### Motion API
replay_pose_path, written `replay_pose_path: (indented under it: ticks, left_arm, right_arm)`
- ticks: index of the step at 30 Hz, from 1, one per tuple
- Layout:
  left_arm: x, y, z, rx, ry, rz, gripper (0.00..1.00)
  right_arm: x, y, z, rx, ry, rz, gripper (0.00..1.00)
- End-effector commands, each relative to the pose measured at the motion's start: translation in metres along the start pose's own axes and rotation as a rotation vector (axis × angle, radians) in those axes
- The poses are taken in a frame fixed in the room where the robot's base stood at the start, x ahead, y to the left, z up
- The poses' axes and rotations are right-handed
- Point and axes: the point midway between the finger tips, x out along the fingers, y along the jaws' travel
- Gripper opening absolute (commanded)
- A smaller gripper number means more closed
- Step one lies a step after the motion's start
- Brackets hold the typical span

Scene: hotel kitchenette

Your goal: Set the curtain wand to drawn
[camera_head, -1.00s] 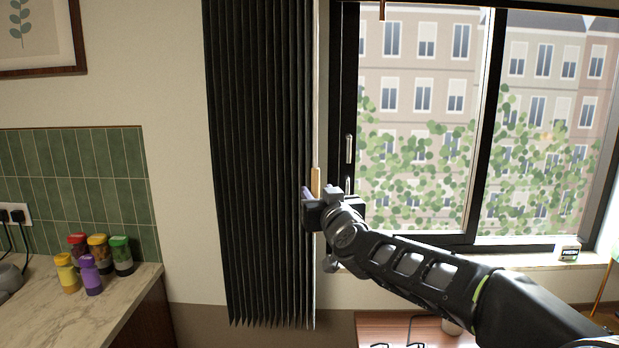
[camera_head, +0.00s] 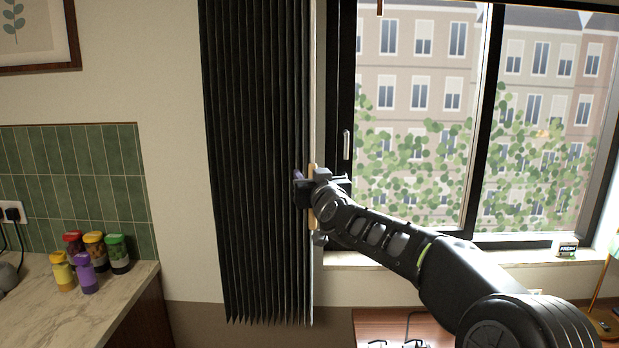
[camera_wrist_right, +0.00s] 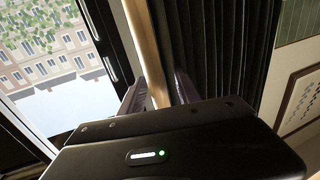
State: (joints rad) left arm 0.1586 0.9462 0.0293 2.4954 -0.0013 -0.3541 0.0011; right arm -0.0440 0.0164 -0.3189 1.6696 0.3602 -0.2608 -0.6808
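The dark pleated curtain (camera_head: 255,150) hangs bunched at the left of the window. A thin tan wooden wand (camera_head: 311,217) hangs upright at its right edge. My right gripper (camera_head: 308,187) is at the wand, in front of the curtain's edge, and partly hides it. In the right wrist view the wand (camera_wrist_right: 146,50) passes between the two fingers of my right gripper (camera_wrist_right: 160,92). The fingers look apart, with a small gap beside the wand, so the gripper is open around it. My left gripper is not in view.
The window (camera_head: 420,120) with its black frame is uncovered right of the curtain. A counter (camera_head: 110,310) with several spice jars (camera_head: 94,252) stands at the left. A small box (camera_head: 567,247) sits on the sill. A wooden table (camera_head: 375,325) is below the window.

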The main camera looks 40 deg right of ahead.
Motion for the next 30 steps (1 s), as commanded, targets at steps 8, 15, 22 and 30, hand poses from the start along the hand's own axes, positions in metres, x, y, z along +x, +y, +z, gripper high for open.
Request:
replay_pose_path:
  ticks: [8,15,22,30]
  left_arm:
    - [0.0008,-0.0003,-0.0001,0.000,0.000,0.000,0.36]
    - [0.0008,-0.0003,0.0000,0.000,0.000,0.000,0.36]
    - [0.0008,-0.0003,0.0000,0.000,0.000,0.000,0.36]
    - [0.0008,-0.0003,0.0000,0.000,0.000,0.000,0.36]
  right_arm:
    - [0.0092,0.0005,0.0001,-0.001,0.000,0.000,0.39]
    - [0.0089,0.0005,0.0001,-0.001,0.000,0.001,0.29]
    - [0.0089,0.0004,0.0001,-0.001,0.000,0.000,0.10]
    - [0.0088,0.0003,0.0001,-0.001,0.000,0.000,0.00]
